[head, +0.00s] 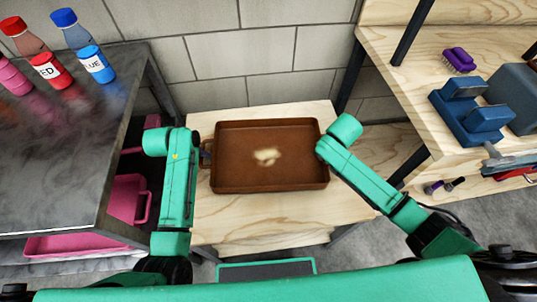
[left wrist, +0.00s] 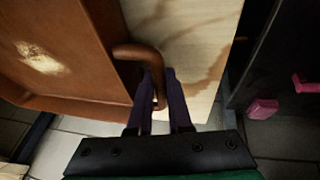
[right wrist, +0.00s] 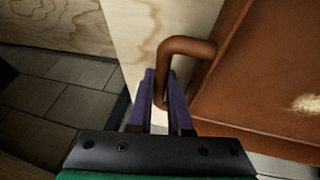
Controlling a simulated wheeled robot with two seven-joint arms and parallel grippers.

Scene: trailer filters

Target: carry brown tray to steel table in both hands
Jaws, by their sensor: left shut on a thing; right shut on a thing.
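The brown tray (head: 235,172) is over the small wooden table (head: 225,215) in the middle of the head view; I cannot tell whether it touches the top. It looks level, with a pale patch on its floor. My left gripper (left wrist: 160,90) is shut on the tray's left handle. My right gripper (right wrist: 163,90) is shut on the tray's right handle. In the head view my arms mostly hide both grippers. The steel table (head: 60,140) stands at the left, with a dark grey top.
On the steel table's back left stand a red bottle (head: 48,70), a blue bottle (head: 95,65) and a pink one (head: 12,77). Its front top is clear. Pink bins (head: 125,197) sit below it. A wooden bench (head: 400,52) with blue devices (head: 470,112) stands right.

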